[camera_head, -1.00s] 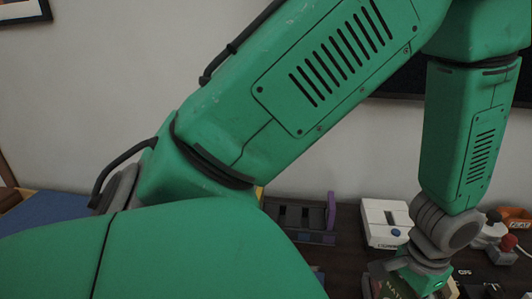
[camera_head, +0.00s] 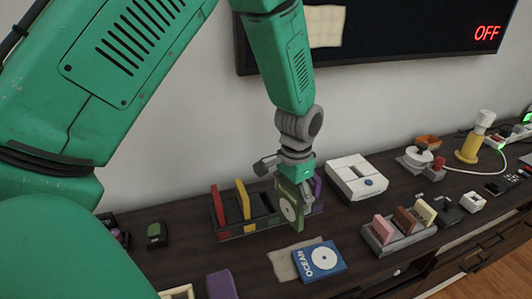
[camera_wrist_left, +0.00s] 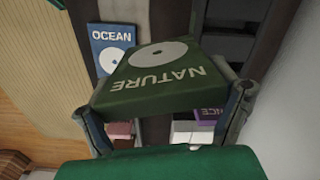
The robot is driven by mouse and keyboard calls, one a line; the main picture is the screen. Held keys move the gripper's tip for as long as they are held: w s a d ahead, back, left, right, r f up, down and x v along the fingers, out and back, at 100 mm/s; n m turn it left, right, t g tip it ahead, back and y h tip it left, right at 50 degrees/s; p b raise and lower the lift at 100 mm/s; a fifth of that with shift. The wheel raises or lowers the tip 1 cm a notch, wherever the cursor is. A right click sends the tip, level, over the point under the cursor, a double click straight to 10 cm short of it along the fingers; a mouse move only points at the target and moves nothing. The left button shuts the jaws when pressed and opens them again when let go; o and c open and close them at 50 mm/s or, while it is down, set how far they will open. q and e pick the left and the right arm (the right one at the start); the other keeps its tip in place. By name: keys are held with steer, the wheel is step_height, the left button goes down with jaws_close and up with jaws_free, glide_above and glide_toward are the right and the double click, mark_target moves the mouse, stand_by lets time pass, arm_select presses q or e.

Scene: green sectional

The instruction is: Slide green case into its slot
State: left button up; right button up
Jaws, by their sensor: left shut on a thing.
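My left gripper (camera_head: 296,190) is shut on the green case (camera_head: 289,208), which stands upright with a white disc on its face. In the left wrist view the green case (camera_wrist_left: 165,75) reads NATURE and sits between the two fingers. The case is at the right part of the dark slotted rack (camera_head: 250,228), in front of or over its open slots. I cannot tell whether its lower edge is in a slot. A red case (camera_head: 217,204) and a yellow case (camera_head: 242,199) stand in the rack's left slots. A purple piece (camera_head: 317,188) stands at its right end.
A blue OCEAN case (camera_head: 320,260) lies flat in front of the rack. A white console (camera_head: 355,178) stands to the right, with a grey holder (camera_head: 400,240) of cases before it. A purple block (camera_head: 221,285) stands at the front. My arm covers the left side.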

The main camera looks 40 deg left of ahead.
arm_select(q)
steer(key=shift+w+a+r+m+p, duration=0.8)
steer(key=shift+w+a+r+m, duration=0.75)
steer(key=shift+a, duration=3.7)
step_height(320, 180, down, 6)
steer(key=a+b, duration=0.1)
steer(key=shift+w, duration=0.3)
arm_select(e)
steer(key=shift+a+r, duration=0.45)
